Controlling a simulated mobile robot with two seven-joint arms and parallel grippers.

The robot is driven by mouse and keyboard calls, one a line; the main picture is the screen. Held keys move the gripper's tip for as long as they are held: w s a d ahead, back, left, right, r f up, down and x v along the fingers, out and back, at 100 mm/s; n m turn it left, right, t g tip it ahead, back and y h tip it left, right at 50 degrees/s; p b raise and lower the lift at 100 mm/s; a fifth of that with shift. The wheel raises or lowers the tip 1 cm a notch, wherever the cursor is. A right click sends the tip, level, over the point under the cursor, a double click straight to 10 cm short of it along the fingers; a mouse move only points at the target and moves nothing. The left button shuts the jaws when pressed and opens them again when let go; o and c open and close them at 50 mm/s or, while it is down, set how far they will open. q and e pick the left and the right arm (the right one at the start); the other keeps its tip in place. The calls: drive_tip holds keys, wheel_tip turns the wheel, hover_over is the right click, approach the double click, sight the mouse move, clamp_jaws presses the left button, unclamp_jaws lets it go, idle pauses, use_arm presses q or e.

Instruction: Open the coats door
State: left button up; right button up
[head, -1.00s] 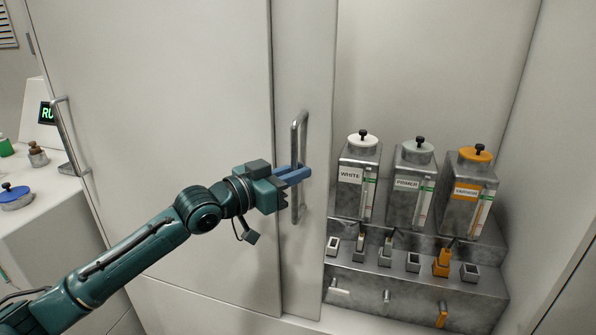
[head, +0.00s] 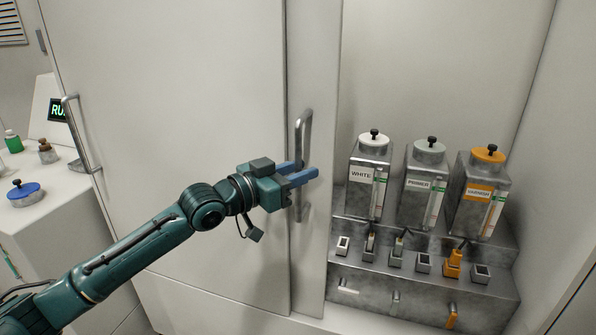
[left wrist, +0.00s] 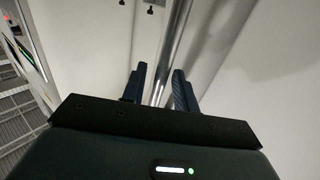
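The pale door (head: 319,60) with a vertical metal bar handle (head: 306,130) is slid to the left, mostly overlapped by the neighbouring panel. The compartment to its right stands open. In it are tanks labelled WHITE (head: 369,180), PRIMER (head: 424,187) and VARNISH (head: 478,195). My left gripper (head: 308,172) is at the handle with its blue fingers apart. In the left wrist view the handle bar (left wrist: 174,40) runs between the fingers (left wrist: 158,85), with gaps showing on both sides. My right gripper is out of view.
A large panel (head: 180,90) with its own handle (head: 78,135) covers the left part of the cabinet. A counter at the far left holds a blue-lidded jar (head: 24,192) and a green bottle (head: 13,142). Several small sockets line the stepped metal rack (head: 370,280) below the tanks.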

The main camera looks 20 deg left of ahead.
use_arm(q)
drive_tip(key=b+v, duration=0.3)
drive_tip(key=v, duration=1)
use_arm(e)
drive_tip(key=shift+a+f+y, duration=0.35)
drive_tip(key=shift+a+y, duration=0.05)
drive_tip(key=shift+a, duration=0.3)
use_arm(q)
drive_tip(key=shift+s, duration=0.1)
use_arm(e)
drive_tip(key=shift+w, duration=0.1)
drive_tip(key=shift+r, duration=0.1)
